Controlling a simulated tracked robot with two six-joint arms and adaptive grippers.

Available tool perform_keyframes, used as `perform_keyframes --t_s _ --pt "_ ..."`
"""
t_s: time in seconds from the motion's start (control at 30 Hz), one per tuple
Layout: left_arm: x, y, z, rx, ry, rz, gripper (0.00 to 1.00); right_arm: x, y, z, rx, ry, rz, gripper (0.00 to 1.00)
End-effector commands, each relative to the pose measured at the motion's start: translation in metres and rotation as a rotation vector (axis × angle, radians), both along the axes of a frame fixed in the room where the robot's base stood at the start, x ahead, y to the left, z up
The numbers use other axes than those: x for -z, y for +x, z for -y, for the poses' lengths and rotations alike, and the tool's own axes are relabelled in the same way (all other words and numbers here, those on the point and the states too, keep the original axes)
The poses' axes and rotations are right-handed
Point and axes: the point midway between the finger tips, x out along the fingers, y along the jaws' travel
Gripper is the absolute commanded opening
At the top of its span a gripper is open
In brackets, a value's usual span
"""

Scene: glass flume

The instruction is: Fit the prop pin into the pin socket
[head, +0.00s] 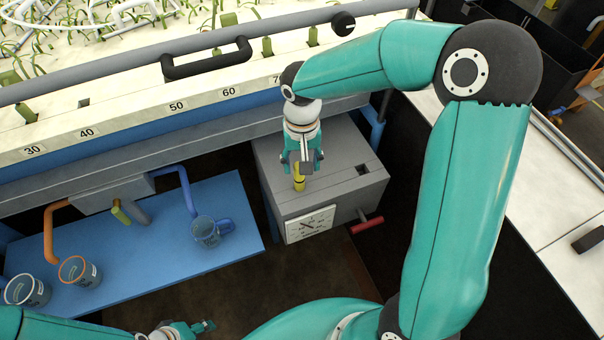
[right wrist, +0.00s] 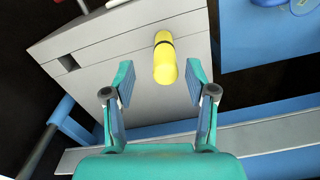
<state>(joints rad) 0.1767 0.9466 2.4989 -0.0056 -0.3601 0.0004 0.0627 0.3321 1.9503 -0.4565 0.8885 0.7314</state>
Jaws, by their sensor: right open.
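The prop pin (head: 299,183) is yellow with a dark band and sits at the top of the grey box (head: 325,198). In the right wrist view the pin (right wrist: 165,64) lies ahead of and between my fingers, with a visible gap on each side. My right gripper (head: 303,162) is open and comes down over the pin from behind; it also shows in the right wrist view (right wrist: 160,82). A dark square hole (head: 362,169) in the box top, probably the pin socket, is to the pin's right and looks empty. My left gripper (head: 205,327) is low in the head view, its jaws unclear.
A blue shelf (head: 150,262) at left holds a blue-handled jug (head: 206,232) and orange-rimmed cup (head: 78,270). The flume's numbered rail (head: 150,112) runs behind the box.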

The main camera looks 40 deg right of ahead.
Motion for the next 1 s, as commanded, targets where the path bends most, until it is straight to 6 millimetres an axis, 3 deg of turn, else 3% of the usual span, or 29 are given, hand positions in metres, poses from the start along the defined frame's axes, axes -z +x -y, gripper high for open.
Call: perform_keyframes --t_s 0.3,0.57,0.9,1.0 --pt "-0.006 0.000 0.000 0.000 0.000 0.000 0.47 0.040 0.003 -0.004 -0.001 0.001 -0.003 0.56" --pt "-0.006 0.000 0.000 0.000 0.000 0.000 0.47 0.043 0.003 -0.005 -0.002 0.000 -0.001 0.56" --pt "-0.006 0.000 0.000 0.000 0.000 0.000 0.47 0.042 0.004 -0.005 -0.002 0.000 -0.001 0.01" --pt "-0.006 0.000 0.000 0.000 0.000 0.000 0.47 0.042 0.004 -0.005 -0.002 0.000 0.000 0.00"
